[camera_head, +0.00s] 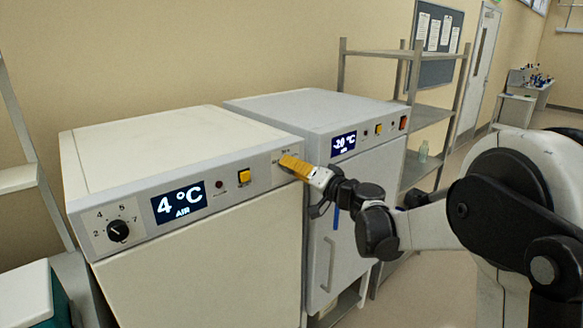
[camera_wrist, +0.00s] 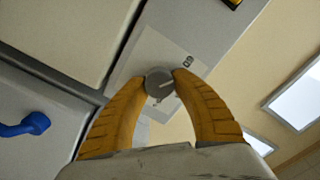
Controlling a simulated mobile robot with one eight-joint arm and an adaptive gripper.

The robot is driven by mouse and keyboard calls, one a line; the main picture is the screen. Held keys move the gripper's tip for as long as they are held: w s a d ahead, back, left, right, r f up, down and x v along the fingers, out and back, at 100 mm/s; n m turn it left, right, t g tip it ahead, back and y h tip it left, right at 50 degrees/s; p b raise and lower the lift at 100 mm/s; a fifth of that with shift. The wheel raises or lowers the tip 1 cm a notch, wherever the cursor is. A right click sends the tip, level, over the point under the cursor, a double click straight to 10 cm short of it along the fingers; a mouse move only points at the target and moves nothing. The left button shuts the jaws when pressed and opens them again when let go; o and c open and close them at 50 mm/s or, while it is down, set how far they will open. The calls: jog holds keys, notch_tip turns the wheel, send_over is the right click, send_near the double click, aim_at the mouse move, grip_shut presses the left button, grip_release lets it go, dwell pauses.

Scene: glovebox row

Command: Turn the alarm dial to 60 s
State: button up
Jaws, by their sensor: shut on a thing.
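The alarm dial (camera_wrist: 159,84) is a small round grey knob with a light pointer line, seen in the wrist view on a pale label plate (camera_wrist: 150,55). A printed mark, partly legible, stands on the plate near the knob. My gripper (camera_wrist: 159,86) has yellow ribbed fingers, shut on the knob from both sides. In the head view my gripper (camera_head: 290,163) reaches the right end of the front panel of the left cabinet (camera_head: 215,190). The fingers hide the knob there, and most of its scale is covered.
The left cabinet's panel has a black dial (camera_head: 118,231), a display (camera_head: 180,202) reading 4 °C and a yellow switch (camera_head: 244,176). The right cabinet (camera_head: 345,215) has a display (camera_head: 343,143) reading -20 °C. A blue item (camera_wrist: 28,125) shows in the wrist view.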

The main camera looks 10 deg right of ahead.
jog(key=shift+n, duration=0.3)
jog(key=o, duration=1.2)
jog(key=v, duration=1.2)
